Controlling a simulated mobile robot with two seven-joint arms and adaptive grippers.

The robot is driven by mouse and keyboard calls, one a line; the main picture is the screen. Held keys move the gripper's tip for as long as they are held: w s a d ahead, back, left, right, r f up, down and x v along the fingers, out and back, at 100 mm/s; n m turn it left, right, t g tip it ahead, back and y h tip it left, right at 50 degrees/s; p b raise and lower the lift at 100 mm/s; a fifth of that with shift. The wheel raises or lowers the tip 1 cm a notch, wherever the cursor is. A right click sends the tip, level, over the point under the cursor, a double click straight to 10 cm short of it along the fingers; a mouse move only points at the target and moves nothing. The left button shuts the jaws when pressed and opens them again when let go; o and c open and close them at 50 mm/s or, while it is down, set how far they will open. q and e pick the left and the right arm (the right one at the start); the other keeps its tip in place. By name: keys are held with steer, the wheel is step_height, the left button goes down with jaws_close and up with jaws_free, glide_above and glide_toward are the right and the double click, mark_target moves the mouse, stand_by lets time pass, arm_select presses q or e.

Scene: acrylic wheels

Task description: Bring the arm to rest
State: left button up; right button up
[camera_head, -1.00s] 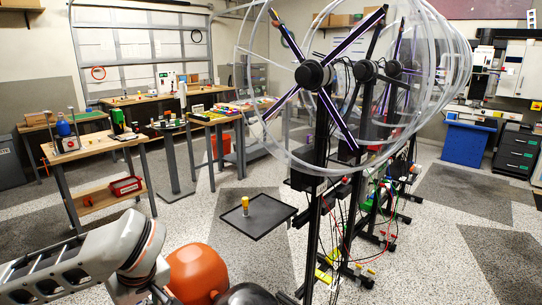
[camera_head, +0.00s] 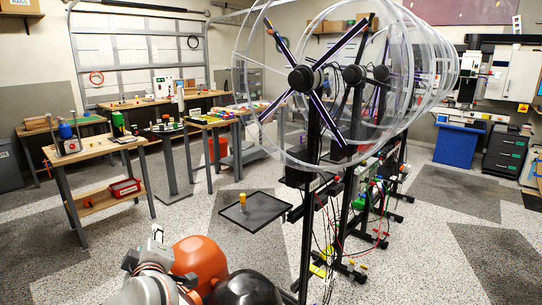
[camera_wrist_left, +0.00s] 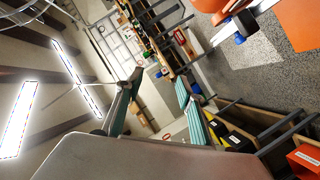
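My left arm (camera_head: 150,282) shows at the bottom left of the head view, folded close to my body. Its fingers cannot be made out clearly there. In the left wrist view, my left gripper (camera_wrist_left: 162,106) has its two teal-padded fingers well apart, with nothing between them. The wrist is turned, so this view is tilted, with ceiling lights at the left and floor at the right. My right arm and gripper are not in view.
Clear acrylic wheels (camera_head: 375,85) on black stands rise right of centre. A black tray (camera_head: 270,215) beside them holds a yellow-topped cylinder (camera_head: 242,201). A wooden workbench (camera_head: 98,147) with a red bin (camera_head: 125,188) stands left. Speckled floor (camera_head: 180,222) lies open between.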

arm_select(q)
steer(key=s+d+r+m+t, duration=0.25)
steer(key=s+r+t, duration=0.3)
steer(key=t, duration=0.35)
steer(key=s+d+f+m+g+h, duration=0.1)
steer(key=s+d+f+m+h, duration=0.4)
steer(key=d+f+m+h, duration=0.6)
steer(key=s+f+m+g, duration=0.2)
steer(key=s+f+g, duration=0.1)
steer(key=f, duration=0.6)
steer(key=s+f+m+g, duration=0.3)
steer(key=f, duration=0.5)
steer(key=s+a+f+g+y, duration=0.1)
steer(key=s+a+f+g, duration=0.1)
steer(key=s+f, duration=0.3)
steer(key=s+a+f+g+y, duration=0.1)
steer(key=s+a+f+g, duration=0.2)
steer(key=s+f, duration=0.3)
step_height(320, 180, down, 5)
steer(key=shift+s+a+f+y, duration=0.15)
steer(key=shift+s+a+y, duration=0.15)
steer(key=shift+a, duration=0.1)
